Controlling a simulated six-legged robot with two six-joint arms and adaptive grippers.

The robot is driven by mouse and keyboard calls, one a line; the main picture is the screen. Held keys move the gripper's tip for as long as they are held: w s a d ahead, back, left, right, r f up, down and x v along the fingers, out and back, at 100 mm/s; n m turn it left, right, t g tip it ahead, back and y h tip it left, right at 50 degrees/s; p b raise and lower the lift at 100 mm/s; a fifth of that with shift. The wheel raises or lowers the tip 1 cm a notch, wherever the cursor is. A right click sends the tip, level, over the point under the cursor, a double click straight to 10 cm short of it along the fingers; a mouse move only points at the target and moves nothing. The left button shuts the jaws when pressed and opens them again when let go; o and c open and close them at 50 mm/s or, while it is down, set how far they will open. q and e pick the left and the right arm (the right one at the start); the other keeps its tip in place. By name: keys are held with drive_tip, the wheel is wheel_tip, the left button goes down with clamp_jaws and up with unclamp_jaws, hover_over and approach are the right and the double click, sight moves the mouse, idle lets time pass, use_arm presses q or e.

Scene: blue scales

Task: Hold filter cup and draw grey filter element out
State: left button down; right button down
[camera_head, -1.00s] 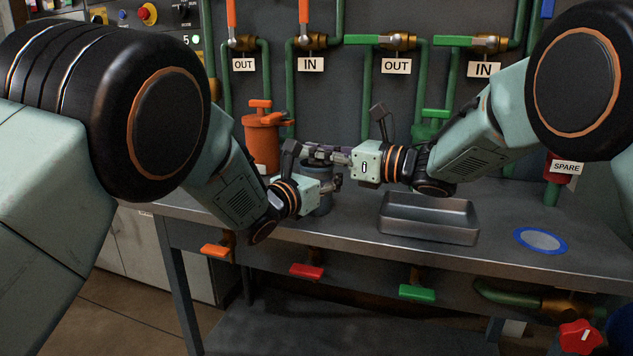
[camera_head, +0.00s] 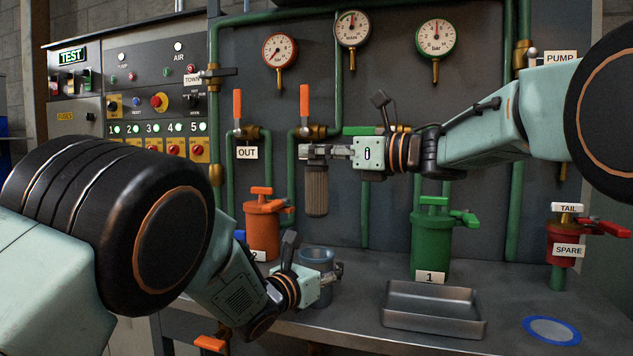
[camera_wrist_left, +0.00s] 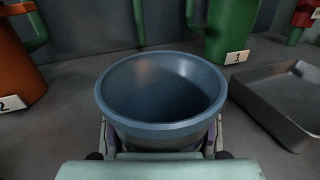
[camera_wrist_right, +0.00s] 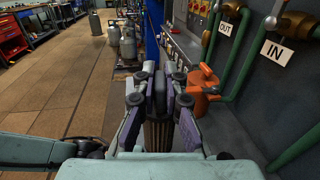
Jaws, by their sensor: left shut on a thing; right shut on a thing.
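The blue-grey filter cup (camera_head: 318,262) stands on the bench, and its open mouth looks empty in the left wrist view (camera_wrist_left: 160,88). My left gripper (camera_head: 326,280) is shut on the cup's near side wall. The grey-brown pleated filter element (camera_head: 316,190) hangs upright in the air above the cup, clear of its rim. My right gripper (camera_head: 318,152) is shut on the top of the element. In the right wrist view the fingers cover most of the element (camera_wrist_right: 158,132).
A metal tray (camera_head: 433,310) lies to the right of the cup, with a blue-rimmed disc (camera_head: 552,330) beyond it. An orange canister (camera_head: 262,230) stands left behind the cup; a green canister (camera_head: 431,245) stands behind the tray. Pipes and valves line the back panel.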

drive_tip(key=shift+r, duration=0.7)
use_arm(q)
drive_tip(key=shift+c, duration=2.4)
unclamp_jaws()
drive_tip(key=shift+s+a, duration=0.1)
drive_tip(key=v, duration=1.1)
drive_tip(key=shift+s+a, duration=0.2)
drive_tip(key=shift+s, duration=0.1)
drive_tip(key=shift+w, duration=0.1)
drive_tip(key=x, duration=1.2)
use_arm(e)
drive_tip(key=shift+f, duration=0.8)
